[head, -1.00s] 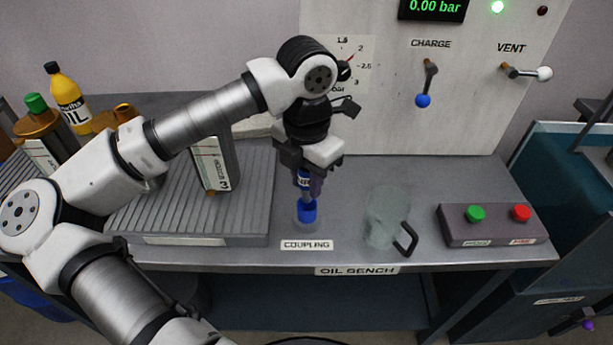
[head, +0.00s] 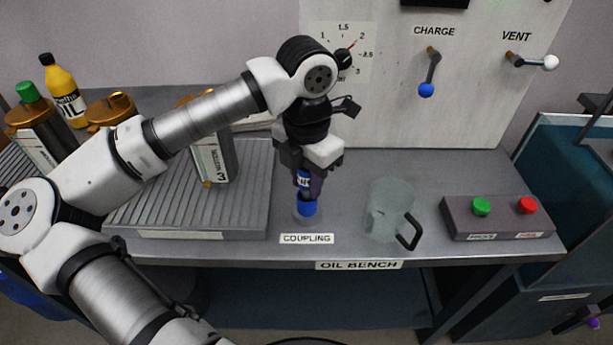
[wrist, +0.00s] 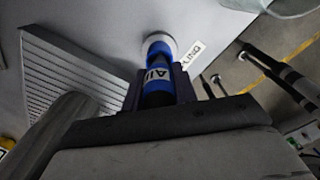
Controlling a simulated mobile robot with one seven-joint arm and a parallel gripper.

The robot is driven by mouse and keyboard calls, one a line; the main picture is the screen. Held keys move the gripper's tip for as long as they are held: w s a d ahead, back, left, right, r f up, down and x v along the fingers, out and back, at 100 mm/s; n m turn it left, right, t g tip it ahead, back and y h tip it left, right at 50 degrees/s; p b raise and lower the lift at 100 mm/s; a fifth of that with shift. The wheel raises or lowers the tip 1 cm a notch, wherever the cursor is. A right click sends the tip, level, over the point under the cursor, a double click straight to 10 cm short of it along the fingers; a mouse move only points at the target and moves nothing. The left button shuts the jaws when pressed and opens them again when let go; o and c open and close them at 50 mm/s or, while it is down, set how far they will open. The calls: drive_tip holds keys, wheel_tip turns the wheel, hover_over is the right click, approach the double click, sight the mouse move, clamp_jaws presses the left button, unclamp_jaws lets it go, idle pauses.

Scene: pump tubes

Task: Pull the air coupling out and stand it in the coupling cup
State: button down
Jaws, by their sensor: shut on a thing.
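The air coupling is blue with a white band lettered AIR; it shows in the head view (head: 307,208) and in the wrist view (wrist: 157,72). My gripper (head: 304,183) points down and is shut on its upper part, and its fingers also flank the coupling in the wrist view (wrist: 155,88). The coupling is upright, with its lower end at the small pale coupling cup (head: 298,214), behind the COUPLING label. The cup's round rim shows in the wrist view (wrist: 165,37) around the lower end. How deep the coupling sits is hidden.
A clear jug (head: 385,212) with a dark handle stands right of the cup. A box with green and red buttons (head: 497,222) is farther right. A ribbed tray (head: 245,205) and a container marked 3 (head: 212,160) are left. The panel has CHARGE (head: 431,70) and VENT levers (head: 530,62).

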drive_tip(key=shift+f+b, duration=0.7)
drive_tip(key=shift+f, duration=0.1)
drive_tip(key=c, duration=1)
unclamp_jaws()
drive_tip(key=shift+c, duration=0.2)
drive_tip(key=shift+r, duration=0.1)
wheel_tip(320, 180, up, 14)
drive_tip(key=shift+f, duration=0.15)
